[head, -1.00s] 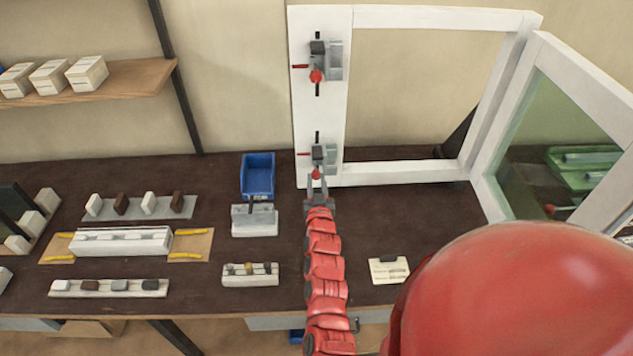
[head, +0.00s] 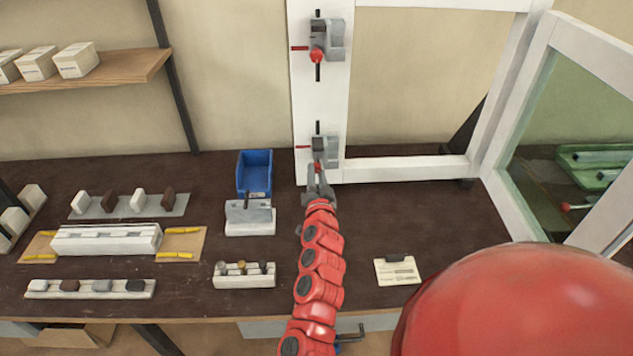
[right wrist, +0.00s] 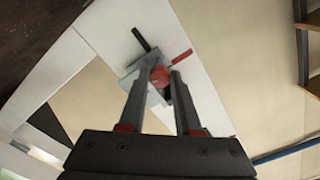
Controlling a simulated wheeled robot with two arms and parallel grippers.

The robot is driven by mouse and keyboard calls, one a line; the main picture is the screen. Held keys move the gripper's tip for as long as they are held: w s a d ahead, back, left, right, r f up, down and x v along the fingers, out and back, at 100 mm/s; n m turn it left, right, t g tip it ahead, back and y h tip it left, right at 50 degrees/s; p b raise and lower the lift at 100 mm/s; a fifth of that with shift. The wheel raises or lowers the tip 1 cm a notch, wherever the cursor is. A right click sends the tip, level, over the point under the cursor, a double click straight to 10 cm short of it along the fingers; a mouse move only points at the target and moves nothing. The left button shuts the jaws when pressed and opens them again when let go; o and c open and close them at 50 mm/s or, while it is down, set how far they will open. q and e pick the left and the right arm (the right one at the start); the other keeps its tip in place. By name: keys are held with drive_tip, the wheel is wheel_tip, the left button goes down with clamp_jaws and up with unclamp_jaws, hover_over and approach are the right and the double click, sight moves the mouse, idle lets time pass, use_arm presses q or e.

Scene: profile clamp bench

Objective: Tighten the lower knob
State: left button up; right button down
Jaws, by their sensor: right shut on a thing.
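The lower clamp (head: 323,146) sits low on the white frame's left upright, with a black bar and a thin red handle to its left. Its red lower knob (right wrist: 160,75) shows between my fingers in the right wrist view. My right gripper (head: 318,172) reaches up from below and is shut on this knob; it also shows in the right wrist view (right wrist: 160,80). In the head view the fingers partly hide the knob. The upper clamp (head: 325,40) with its own red knob (head: 316,56) is higher on the same upright. My left gripper is not in view.
A blue bin (head: 255,174) and a grey block holder (head: 250,218) stand left of my right arm. A glazed frame (head: 560,140) stands at the right. A label card (head: 397,271) lies on the dark bench, which is mostly clear around it.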

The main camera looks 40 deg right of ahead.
drive_tip(key=shift+m+b, duration=0.55)
drive_tip(key=shift+m, duration=0.45)
drive_tip(key=c, duration=0.6)
unclamp_jaws()
